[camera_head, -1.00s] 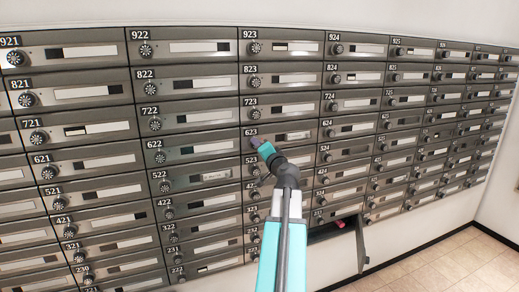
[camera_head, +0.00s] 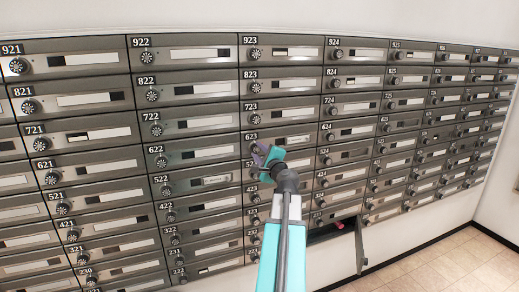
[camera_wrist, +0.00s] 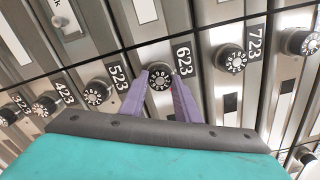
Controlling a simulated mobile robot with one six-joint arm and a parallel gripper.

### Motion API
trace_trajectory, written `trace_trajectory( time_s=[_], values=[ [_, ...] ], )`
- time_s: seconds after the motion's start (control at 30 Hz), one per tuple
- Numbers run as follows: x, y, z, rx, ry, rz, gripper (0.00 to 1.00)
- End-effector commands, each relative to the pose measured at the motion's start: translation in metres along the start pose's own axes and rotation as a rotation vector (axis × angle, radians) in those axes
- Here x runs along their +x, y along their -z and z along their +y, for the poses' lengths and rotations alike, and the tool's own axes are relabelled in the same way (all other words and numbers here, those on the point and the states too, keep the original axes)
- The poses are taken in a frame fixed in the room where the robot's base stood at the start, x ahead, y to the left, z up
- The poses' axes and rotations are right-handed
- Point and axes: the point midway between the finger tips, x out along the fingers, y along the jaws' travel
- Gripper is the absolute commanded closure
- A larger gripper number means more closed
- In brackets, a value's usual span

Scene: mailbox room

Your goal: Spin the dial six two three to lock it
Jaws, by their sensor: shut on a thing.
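The dial of mailbox 623 (camera_wrist: 159,79) is a round dark knob with white marks around its face. It sits beside the label 623 in the wrist view. My gripper (camera_wrist: 161,75) has its two purple fingers on either side of this dial, shut on it. In the head view my gripper (camera_head: 262,153) is at the left end of the 623 door (camera_head: 291,141) and hides most of the dial. The 623 door looks closed, flush with the doors around it. The dial's exact setting is too small to read.
Closed mailbox doors with similar dials surround it, such as the 723 dial (camera_wrist: 230,58) and the 523 dial (camera_wrist: 98,91). An open mailbox door (camera_head: 361,245) hangs out low at the right, with a reddish item (camera_head: 340,224) inside. Tiled floor (camera_head: 450,265) is clear at the lower right.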

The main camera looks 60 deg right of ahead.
Motion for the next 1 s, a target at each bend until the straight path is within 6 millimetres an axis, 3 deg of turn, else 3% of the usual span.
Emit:
trace_trajectory(
  time_s=[0.6,1.0],
  values=[
    [-0.0006,0.0012,-0.0037,0.581,0.004,0.006,0.93],
    [-0.0005,0.0016,-0.0021,0.844,0.004,0.004,0.93]
  ],
)
